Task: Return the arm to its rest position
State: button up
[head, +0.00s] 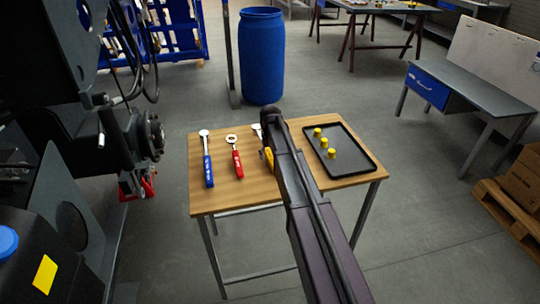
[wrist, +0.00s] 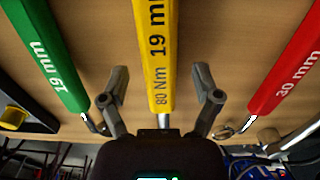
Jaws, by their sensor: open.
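In the wrist view my gripper (wrist: 160,96) is open and empty, with one finger on each side of a yellow tool handle (wrist: 156,55) marked "19 mm" and "80 Nm". Gaps show between the fingers and the handle; I cannot tell how far above it they are. A green handle (wrist: 42,50) marked "19 mm" lies to the left and a red handle (wrist: 290,65) marked "30 mm" to the right. In the head view my arm (head: 305,200) reaches over the wooden table (head: 225,202). It hides my gripper, most of the yellow tool (head: 269,158) and the green one.
A blue-handled tool (head: 208,168) and the red-handled tool (head: 237,160) lie left of my arm. A black tray (head: 352,168) with yellow cylinders (head: 332,153) lies on the right. A dark machine (head: 90,140) stands close on the left. A blue barrel (head: 261,55) stands behind the table.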

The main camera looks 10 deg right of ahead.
jog(key=s+r+p, duration=0.3)
jog(key=s, duration=0.6)
jog(key=s+r+m+p, duration=0.1)
jog(key=s+r+p, duration=0.2)
jog(key=s, duration=0.7)
jog(key=s+r+p, duration=0.3)
jog(key=s, duration=0.7)
jog(key=shift+a+r+p, duration=0.35)
jog(key=shift+a, duration=0.05)
